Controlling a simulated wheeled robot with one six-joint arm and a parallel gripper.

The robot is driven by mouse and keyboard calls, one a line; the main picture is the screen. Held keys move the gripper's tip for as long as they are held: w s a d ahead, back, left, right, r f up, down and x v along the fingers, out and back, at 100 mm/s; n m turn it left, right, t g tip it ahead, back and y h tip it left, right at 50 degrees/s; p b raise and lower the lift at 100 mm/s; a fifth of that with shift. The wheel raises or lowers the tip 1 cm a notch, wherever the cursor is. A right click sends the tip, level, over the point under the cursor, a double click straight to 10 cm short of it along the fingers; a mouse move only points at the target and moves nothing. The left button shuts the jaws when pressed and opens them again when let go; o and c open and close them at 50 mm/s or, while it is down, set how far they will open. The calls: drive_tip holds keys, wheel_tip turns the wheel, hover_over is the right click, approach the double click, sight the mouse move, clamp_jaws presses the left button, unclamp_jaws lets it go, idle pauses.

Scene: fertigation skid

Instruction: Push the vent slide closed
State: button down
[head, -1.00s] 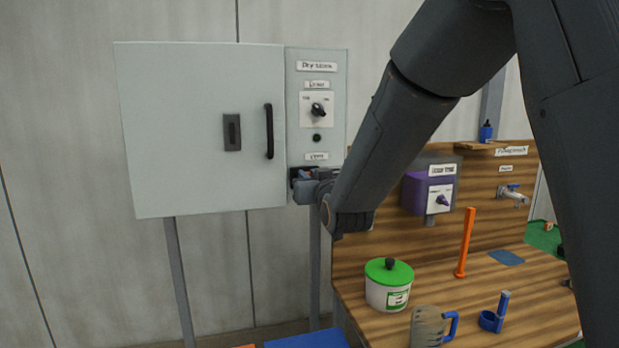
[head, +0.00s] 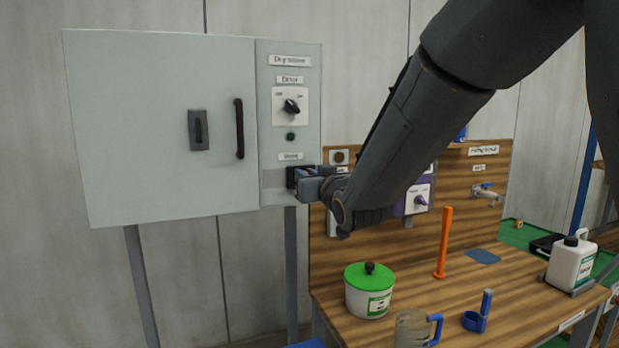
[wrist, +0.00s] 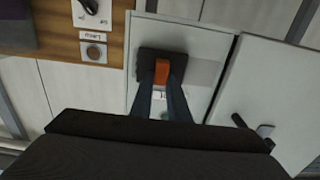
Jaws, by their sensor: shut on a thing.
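The vent slide is a dark block (wrist: 147,62) with an orange tab (wrist: 161,76), on the narrow right panel of the grey cabinet. In the head view the dark block (head: 292,177) sits below the vent label (head: 290,156), towards the panel's right edge. A darker grey strip (head: 273,179) shows bare to its left. My gripper (wrist: 161,82) has its two fingers on either side of the orange tab and is shut on it. In the head view my gripper (head: 306,181) hides part of the slide.
The cabinet door (head: 150,130) with its black handle (head: 240,128) is shut. The panel carries a rotary switch (head: 291,106). To the right, a wooden bench (head: 420,288) holds a green-lidded pot (head: 369,292), an orange post (head: 444,243) and a clear jug (head: 410,328).

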drive_tip(key=c, duration=1.7)
unclamp_jaws()
drive_tip(key=shift+w+d, duration=0.1)
drive_tip(key=shift+d, duration=0.15)
drive_tip(key=shift+b+v, duration=1.35)
drive_tip(key=shift+v, duration=2.55)
